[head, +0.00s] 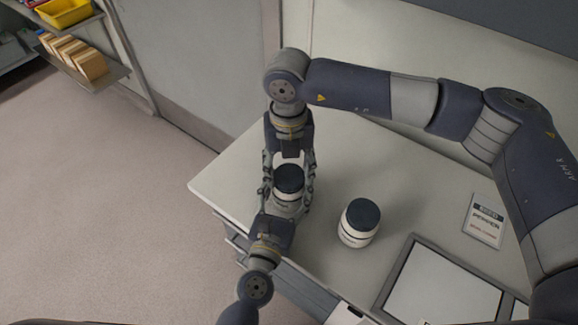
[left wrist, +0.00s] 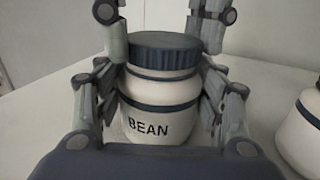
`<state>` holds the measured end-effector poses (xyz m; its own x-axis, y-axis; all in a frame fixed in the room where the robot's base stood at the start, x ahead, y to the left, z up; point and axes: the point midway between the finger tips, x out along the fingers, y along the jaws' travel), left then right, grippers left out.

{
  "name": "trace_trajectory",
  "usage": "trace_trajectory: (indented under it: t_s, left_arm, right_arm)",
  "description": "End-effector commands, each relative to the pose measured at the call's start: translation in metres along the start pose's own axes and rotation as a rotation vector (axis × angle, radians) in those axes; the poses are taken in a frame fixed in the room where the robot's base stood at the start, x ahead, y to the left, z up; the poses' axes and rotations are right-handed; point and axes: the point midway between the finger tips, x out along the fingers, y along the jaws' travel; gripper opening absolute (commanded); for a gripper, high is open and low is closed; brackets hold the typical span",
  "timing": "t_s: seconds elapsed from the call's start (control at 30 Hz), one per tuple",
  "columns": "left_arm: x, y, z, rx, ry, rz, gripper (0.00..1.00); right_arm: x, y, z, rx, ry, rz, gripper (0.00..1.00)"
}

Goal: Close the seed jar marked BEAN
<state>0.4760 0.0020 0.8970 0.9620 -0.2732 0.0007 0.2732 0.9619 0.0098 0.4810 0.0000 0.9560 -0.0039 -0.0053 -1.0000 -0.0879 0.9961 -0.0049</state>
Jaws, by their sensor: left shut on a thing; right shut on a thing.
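The BEAN jar (left wrist: 150,122) is white with dark bands and stands upright on the bench; it also shows in the head view (head: 285,200). Its dark ridged lid (left wrist: 164,52) sits on the mouth and looks level; I cannot tell how tight it is. My left gripper (head: 284,206) is shut on the jar's body, with its fingers on both sides in the left wrist view (left wrist: 155,105). My right gripper (head: 290,172) comes from the far side and is shut on the lid, its fingers at either side of it.
A second white jar with a dark lid (head: 358,222) stands closely right of the held jar. A grey-framed tray (head: 398,275) and a label card (head: 484,222) lie further right. The bench (head: 215,186) ends at the left. Shelves with a yellow bin (head: 62,12) are far left.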

Motion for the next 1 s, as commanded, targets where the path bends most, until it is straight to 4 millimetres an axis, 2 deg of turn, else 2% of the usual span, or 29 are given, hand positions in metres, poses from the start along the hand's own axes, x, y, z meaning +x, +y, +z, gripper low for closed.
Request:
trace_trajectory:
  t_s: [0.03,0.07,0.27,1.0]
  left_arm:
    - [-0.0005,-0.0003,-0.0019,-0.001,0.004,-0.001,0.20]
    - [-0.0006,-0.0003,-0.0019,-0.001,0.004,-0.001,0.00]
    - [-0.0006,-0.0003,-0.0021,-0.001,0.004,-0.001,0.00]
    - [-0.0006,-0.0001,-0.0024,-0.001,0.005,-0.001,0.00]
  right_arm:
    - [0.0014,0.0001,-0.0001,0.000,0.000,0.000,0.48]
    - [0.0010,0.0002,0.0000,0.000,0.000,0.000,0.48]
    - [0.0008,0.0003,-0.0001,0.120,0.000,0.001,0.48]
    - [0.0012,0.0003,-0.0007,1.334,0.001,0.004,0.48]
